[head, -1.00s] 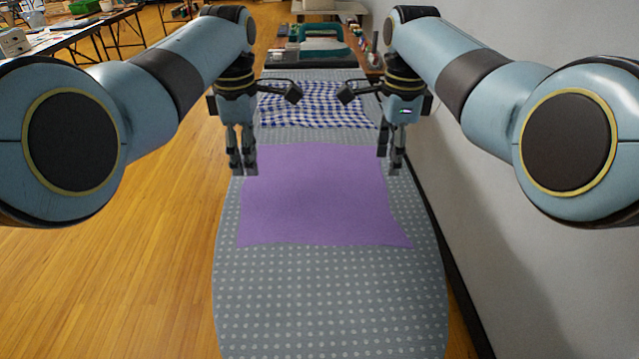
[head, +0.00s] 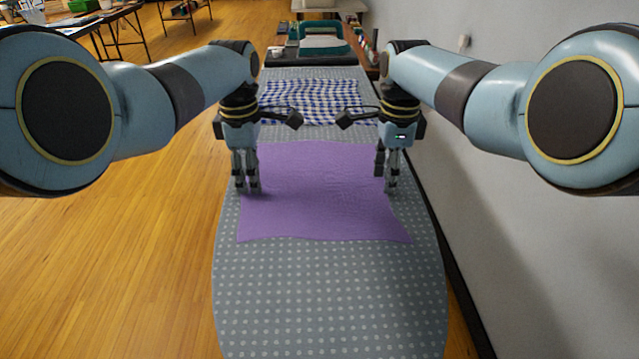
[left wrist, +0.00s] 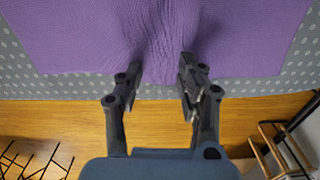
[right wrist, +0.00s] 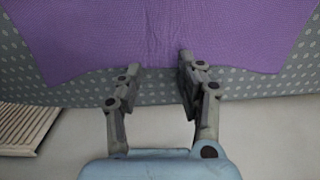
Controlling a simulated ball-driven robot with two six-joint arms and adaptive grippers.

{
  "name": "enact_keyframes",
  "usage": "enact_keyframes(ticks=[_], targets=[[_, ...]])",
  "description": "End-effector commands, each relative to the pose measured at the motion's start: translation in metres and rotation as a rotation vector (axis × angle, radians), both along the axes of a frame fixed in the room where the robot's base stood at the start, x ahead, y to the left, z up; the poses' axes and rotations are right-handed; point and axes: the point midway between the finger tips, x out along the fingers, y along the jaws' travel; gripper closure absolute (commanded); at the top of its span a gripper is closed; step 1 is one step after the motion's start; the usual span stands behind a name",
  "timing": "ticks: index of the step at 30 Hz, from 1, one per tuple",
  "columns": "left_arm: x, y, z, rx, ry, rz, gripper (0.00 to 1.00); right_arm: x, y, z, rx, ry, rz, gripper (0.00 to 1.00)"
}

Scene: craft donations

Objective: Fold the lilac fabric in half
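The lilac fabric (head: 315,215) lies spread out flat on the grey dotted board, with faint wrinkles near its right side. My left gripper (head: 246,190) is at its left edge and my right gripper (head: 386,187) at its right edge. In the left wrist view, the fingers of the left gripper (left wrist: 161,68) stand apart at the fabric's edge (left wrist: 160,30), and creases run between them. In the right wrist view, the fingers of the right gripper (right wrist: 160,65) also stand apart at the edge, with fainter creases between them. Neither pair is visibly closed on cloth.
A blue-and-white checked cloth (head: 315,102) lies on the board (head: 330,295) beyond the lilac fabric. The near part of the board is clear. A wall (head: 520,250) runs close along the right. Open wooden floor (head: 110,260) is at the left.

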Motion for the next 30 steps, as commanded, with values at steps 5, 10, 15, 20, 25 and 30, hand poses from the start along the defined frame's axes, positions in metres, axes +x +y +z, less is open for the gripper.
enact_keyframes(ticks=[5, 10, 15, 20, 25, 30], targets=[[-0.0006, 0.0004, -0.0013, 0.001, 0.001, 0.0, 0.77, -0.0009, -0.0003, -0.0014, -0.001, 0.002, 0.0, 0.77], [-0.0009, 0.0005, -0.0022, 0.001, 0.002, 0.0, 0.88, -0.0012, -0.0004, -0.0024, -0.001, 0.003, 0.0, 0.88], [-0.0013, 0.0007, -0.0033, 0.001, 0.002, 0.0, 0.99, -0.0016, -0.0006, -0.0035, -0.001, 0.003, 0.0, 0.99], [-0.0016, 0.0008, -0.0041, 0.001, 0.003, 0.0, 1.0, -0.002, -0.0007, -0.0044, -0.001, 0.004, 0.0, 1.0], [-0.0018, 0.001, -0.0046, 0.001, 0.003, 0.0, 1.0, -0.0023, -0.0009, -0.0048, -0.002, 0.005, 0.0, 1.0], [-0.002, 0.0011, -0.0049, 0.002, 0.004, 0.0, 1.0, -0.0025, -0.0011, -0.0052, -0.002, 0.005, 0.0, 1.0]])
